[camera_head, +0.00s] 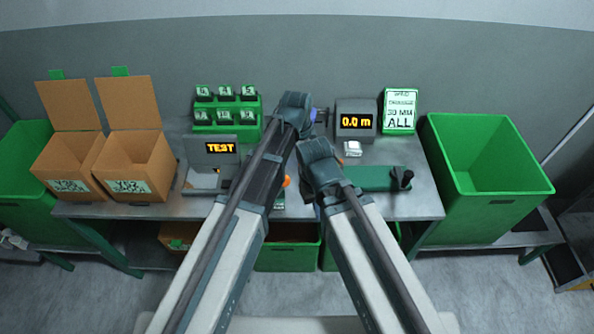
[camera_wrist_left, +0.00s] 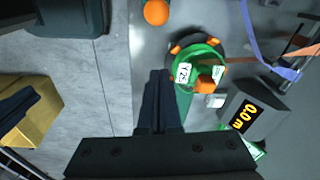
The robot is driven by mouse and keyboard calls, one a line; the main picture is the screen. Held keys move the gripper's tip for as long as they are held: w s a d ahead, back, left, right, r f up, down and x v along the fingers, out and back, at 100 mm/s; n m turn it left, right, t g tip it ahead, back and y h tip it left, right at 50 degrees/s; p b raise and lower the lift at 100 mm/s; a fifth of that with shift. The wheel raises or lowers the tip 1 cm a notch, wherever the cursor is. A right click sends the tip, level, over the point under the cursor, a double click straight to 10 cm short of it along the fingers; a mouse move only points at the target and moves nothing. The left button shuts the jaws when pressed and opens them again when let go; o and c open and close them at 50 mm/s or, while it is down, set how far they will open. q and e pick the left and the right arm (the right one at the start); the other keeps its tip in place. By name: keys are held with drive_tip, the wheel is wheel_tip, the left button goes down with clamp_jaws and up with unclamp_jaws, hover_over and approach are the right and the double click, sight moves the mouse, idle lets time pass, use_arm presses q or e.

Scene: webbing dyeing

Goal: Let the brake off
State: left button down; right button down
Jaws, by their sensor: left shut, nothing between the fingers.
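No part is marked as the brake, and I cannot tell which one it is. An orange ball (camera_wrist_left: 156,12) shows at the top of the left wrist view, and an orange spot shows between my arms in the head view (camera_head: 286,182). A round green part with orange blocks (camera_wrist_left: 197,66) and labels lies right of my left gripper (camera_wrist_left: 161,72). That gripper is shut and empty, its fingers pointing toward the bench with the ball beyond their tips. In the head view my arms hide both grippers and much of the bench middle.
The grey bench (camera_head: 428,204) holds a 0.0 m display (camera_head: 355,121), a TEST screen (camera_head: 221,148), a green rack (camera_head: 226,132), a sign (camera_head: 400,110) and a green plate with a dark knob (camera_head: 402,178). Cardboard boxes (camera_head: 134,167) stand left, a green bin (camera_head: 487,165) right.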

use_arm(q)
wheel_tip(320, 180, down, 10)
drive_tip(key=b, duration=1)
drive_tip(key=a, duration=0.1)
drive_tip(key=a+r+p, duration=0.1)
drive_tip(key=a, duration=0.1)
drive_tip(key=shift+r, duration=0.1)
